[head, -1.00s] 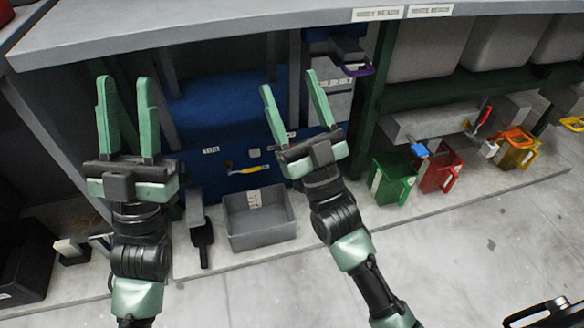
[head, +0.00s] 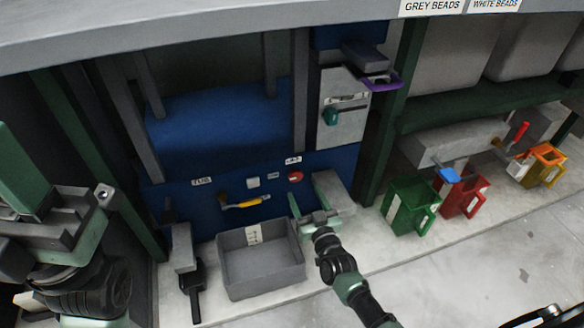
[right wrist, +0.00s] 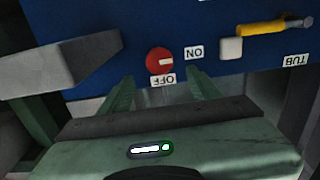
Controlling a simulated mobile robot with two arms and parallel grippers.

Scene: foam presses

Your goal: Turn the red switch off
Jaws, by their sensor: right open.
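The red switch (head: 295,177) is a round knob on the blue press panel in the head view. In the right wrist view the red switch (right wrist: 160,61) shows a white mark pointing towards the ON label (right wrist: 195,52); the OFF label (right wrist: 163,80) is at its lower edge in the picture. My right gripper (head: 309,202) is open and empty, just below the switch. In the right wrist view its fingers (right wrist: 161,84) stand apart, either side of the switch in the picture, not visibly touching it. My left gripper (head: 18,170) is cut off at the left edge.
A yellow-handled lever (head: 250,203) and a pale square button (head: 253,183) are left of the switch. A grey box (head: 333,190) juts out at its right. A grey bin (head: 262,270) stands below. Green (head: 398,215) and red (head: 468,205) containers stand right.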

